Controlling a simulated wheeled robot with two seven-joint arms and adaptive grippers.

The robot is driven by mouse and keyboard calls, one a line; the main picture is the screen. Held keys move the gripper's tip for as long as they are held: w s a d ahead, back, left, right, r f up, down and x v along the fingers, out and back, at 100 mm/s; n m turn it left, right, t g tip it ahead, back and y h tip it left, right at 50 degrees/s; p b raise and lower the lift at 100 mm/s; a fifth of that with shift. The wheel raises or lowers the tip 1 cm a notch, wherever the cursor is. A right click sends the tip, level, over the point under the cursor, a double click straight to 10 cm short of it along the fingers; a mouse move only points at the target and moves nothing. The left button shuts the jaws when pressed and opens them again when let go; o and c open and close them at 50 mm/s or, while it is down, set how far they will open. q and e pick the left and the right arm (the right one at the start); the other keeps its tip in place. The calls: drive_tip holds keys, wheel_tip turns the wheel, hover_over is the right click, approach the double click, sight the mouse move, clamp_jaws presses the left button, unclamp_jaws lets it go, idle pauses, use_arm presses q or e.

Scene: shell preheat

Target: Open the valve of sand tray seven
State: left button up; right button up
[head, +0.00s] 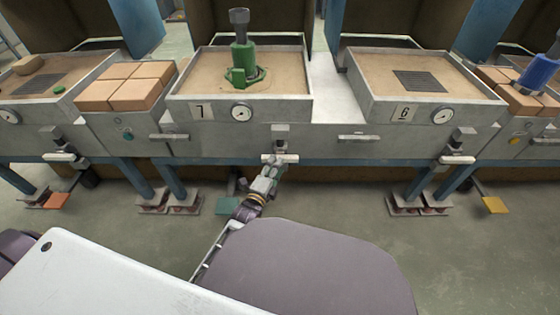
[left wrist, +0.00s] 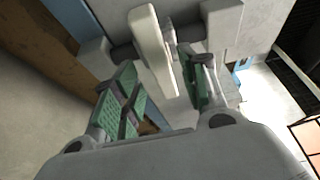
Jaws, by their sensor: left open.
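Sand tray seven (head: 190,103) is a grey tray of sand with a "7" label (head: 199,112) and a round gauge (head: 242,112) on its front. A green tool (head: 243,62) stands upright in its sand. Its valve has a pale bar handle (head: 280,158) under the front of the tray. My left gripper (head: 268,176) is just below this handle. In the left wrist view the open green-padded fingers (left wrist: 155,100) have the cream handle (left wrist: 152,50) between and beyond their tips. I cannot tell whether they touch it. My right gripper is not in view.
Tray six (head: 432,108) stands to the right with its own valve handle (head: 457,159). Bricks (head: 125,88) are stacked left of tray seven. A green pedal (head: 229,205) is on the floor below. Blue legs (head: 168,177) support the bench.

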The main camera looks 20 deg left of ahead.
use_arm(q)
drive_tip(key=shift+w+d+b, duration=0.15)
drive_tip(key=shift+w+b, duration=0.25)
drive_tip(key=shift+w, duration=0.8)
drive_tip(key=shift+w+d+b, duration=0.1)
drive_tip(key=shift+w+b, duration=0.3)
drive_tip(key=shift+w, duration=0.75)
clamp_jaws()
